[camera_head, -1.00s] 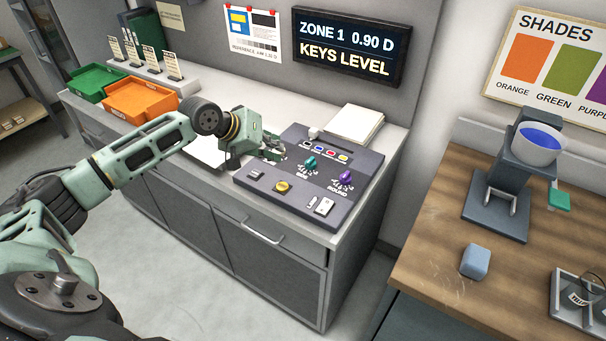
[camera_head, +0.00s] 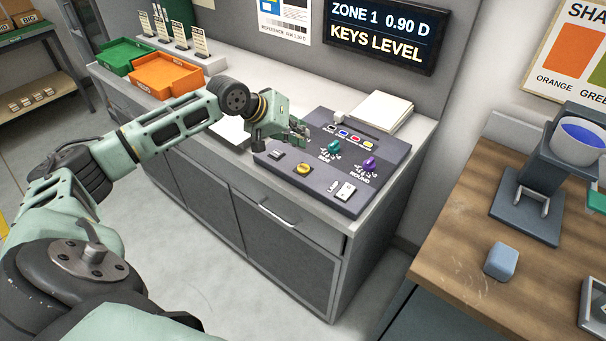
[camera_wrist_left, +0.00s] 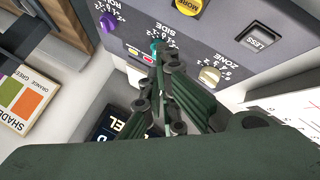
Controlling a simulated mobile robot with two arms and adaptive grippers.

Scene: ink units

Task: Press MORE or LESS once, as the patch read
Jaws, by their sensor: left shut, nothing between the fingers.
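My left gripper (camera_head: 304,133) is shut and empty, at the far left part of the dark control panel (camera_head: 384,186). In the left wrist view its fingers (camera_wrist_left: 163,65) come together close to the teal SIDE knob (camera_wrist_left: 155,46); contact cannot be told. The yellow MORE key (camera_head: 303,168) and the dark LESS key (camera_head: 276,154) lie toward the panel's near edge. In the wrist view, MORE (camera_wrist_left: 187,6) is cut by the top edge and LESS (camera_wrist_left: 260,37) is clear of the fingers. The wall display (camera_head: 385,33) reads ZONE 1 0.90 D, KEYS LEVEL. My right gripper is out of view.
A purple ROUND knob (camera_head: 369,163) and a white switch (camera_head: 345,191) are on the panel. A pale ZONE knob (camera_wrist_left: 209,75) is beside the fingers. Paper (camera_head: 384,110) lies behind the panel. Orange (camera_head: 164,76) and green (camera_head: 122,55) trays stand left on the counter.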

